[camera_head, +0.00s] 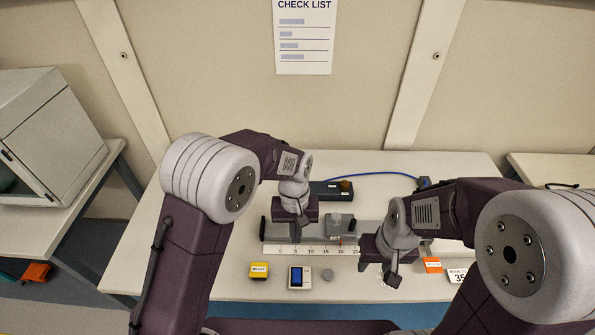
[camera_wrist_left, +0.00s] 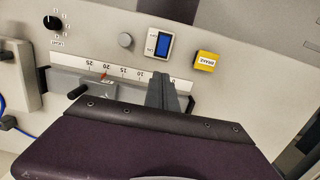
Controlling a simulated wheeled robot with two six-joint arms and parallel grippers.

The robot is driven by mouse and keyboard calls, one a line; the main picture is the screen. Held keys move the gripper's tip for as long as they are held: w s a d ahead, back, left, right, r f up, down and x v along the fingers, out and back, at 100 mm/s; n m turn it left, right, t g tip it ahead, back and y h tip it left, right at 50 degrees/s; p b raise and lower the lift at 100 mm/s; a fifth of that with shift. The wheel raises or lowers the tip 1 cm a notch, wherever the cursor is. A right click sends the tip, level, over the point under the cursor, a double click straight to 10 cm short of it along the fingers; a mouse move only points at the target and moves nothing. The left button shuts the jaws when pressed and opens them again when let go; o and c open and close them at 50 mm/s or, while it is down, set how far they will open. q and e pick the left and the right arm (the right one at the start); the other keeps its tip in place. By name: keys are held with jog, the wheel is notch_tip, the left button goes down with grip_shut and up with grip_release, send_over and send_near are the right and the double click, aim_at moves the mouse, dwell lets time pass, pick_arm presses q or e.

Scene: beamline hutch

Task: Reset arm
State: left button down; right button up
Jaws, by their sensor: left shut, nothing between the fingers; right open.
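Both of my arms reach over a white table (camera_head: 190,265). My left gripper (camera_head: 302,228) points down over a grey rail with a printed scale (camera_head: 290,249); in the left wrist view its fingers (camera_wrist_left: 164,92) are together with nothing between them, and they overlap the rail and scale (camera_wrist_left: 125,73). I cannot tell whether they touch it. A grey carriage (camera_head: 341,222) sits on the rail to the right of that gripper; its dark handle (camera_wrist_left: 78,92) shows in the left wrist view. My right gripper (camera_head: 391,279) is open near the rail's right end, partly hidden by its own wrist.
A black box (camera_head: 328,191) and blue cable (camera_head: 380,174) are behind.

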pick_arm(q)
jog(key=a+r+n+t, duration=0.1)
jog(key=a+r+n, duration=0.15)
jog(key=a, duration=0.35)
jog(key=a+r+n, duration=0.1)
jog(key=a+r, duration=0.2)
jog(key=a, duration=0.2)
jog(key=s+a+f+m+t, duration=0.1)
jog(key=s+a+f+m, duration=0.2)
jog(key=s, duration=0.6)
jog(key=a, duration=0.2)
jog(key=shift+s+a, duration=0.15)
jog(key=shift+a, duration=0.25)
jog(key=shift+s+r, duration=0.1)
jog(key=shift+s, duration=0.05)
